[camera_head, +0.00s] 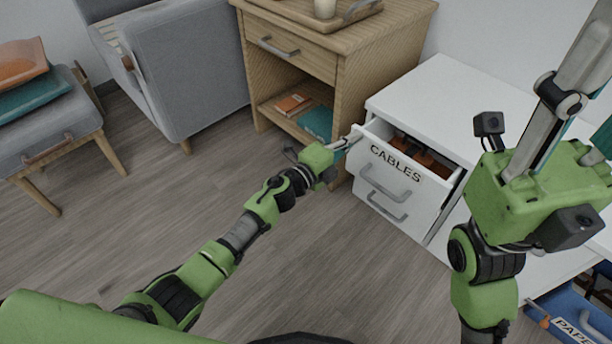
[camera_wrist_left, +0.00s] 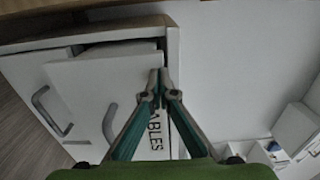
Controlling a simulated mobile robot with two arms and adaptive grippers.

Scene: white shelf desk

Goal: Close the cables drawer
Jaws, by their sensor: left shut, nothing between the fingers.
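The cables drawer (camera_head: 382,180), white with a black CABLES label and a grey handle, is pulled partly out of the white cabinet (camera_head: 440,88). Brown items show inside it. My left gripper (camera_head: 355,138) is shut and empty, its fingertips at the top left corner of the drawer front. In the left wrist view the shut fingertips (camera_wrist_left: 159,80) overlap the drawer front (camera_wrist_left: 110,88) near its top edge; contact is unclear. My right gripper (camera_head: 560,130) is large in the right foreground; its fingertips are not clearly visible.
A lower drawer with its own handle (camera_head: 387,208) sits below. A wooden nightstand (camera_head: 375,60) stands beside the cabinet at the left. A blue drawer labelled PAPER (camera_head: 568,318) is at the lower right. The floor (camera_head: 90,245) at the left is clear.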

